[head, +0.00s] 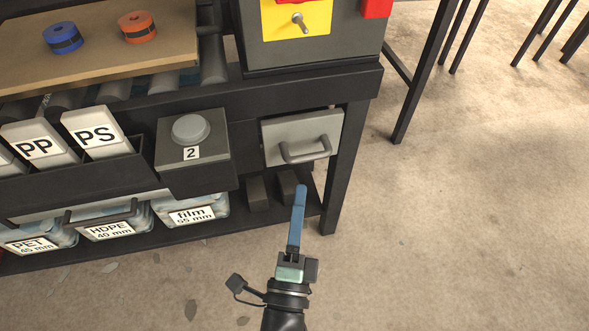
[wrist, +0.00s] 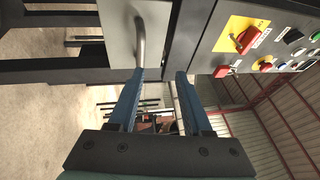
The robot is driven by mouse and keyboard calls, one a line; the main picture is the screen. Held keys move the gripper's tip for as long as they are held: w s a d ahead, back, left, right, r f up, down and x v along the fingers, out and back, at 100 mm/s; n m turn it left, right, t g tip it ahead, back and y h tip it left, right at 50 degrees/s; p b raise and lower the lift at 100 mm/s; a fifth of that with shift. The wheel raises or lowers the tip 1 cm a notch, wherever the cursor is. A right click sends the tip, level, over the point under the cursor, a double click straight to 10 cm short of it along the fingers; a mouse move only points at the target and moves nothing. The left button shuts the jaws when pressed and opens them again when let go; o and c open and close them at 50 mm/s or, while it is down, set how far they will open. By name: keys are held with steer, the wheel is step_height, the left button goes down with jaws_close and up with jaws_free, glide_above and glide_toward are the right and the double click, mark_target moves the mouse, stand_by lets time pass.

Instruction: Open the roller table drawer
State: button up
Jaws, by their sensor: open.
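The roller table drawer (head: 302,132) has a light grey front under the right end of the dark table. It looks shut or nearly so. Its grey bar handle (head: 306,156) runs across the front. My gripper (head: 300,189) has blue fingers and reaches up from below, its tips just below the handle in the head view. In the wrist view the open fingers (wrist: 163,74) have nothing between them. There the handle (wrist: 140,42) lines up with the left finger's tip, and the drawer front (wrist: 116,22) is at the upper left. I cannot tell whether finger and handle touch.
A table leg (head: 345,165) stands just right of the drawer. A grey button box (head: 191,150) marked 2 juts out to its left. Labelled bins (head: 190,212) sit on the lower shelf. A control box (head: 312,40) stands above.

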mark_target(309, 157)
steer(key=shift+m, duration=0.4)
steer(key=w, duration=0.4)
steer(key=w+b, duration=0.1)
steer(key=w, duration=0.2)
steer(key=w+d+f, duration=0.1)
steer(key=w, duration=0.3)
steer(key=shift+w+d+b, duration=0.1)
steer(key=shift+w+b, duration=0.2)
steer(key=shift+w, duration=0.05)
jaws_close()
stand_by(0.8)
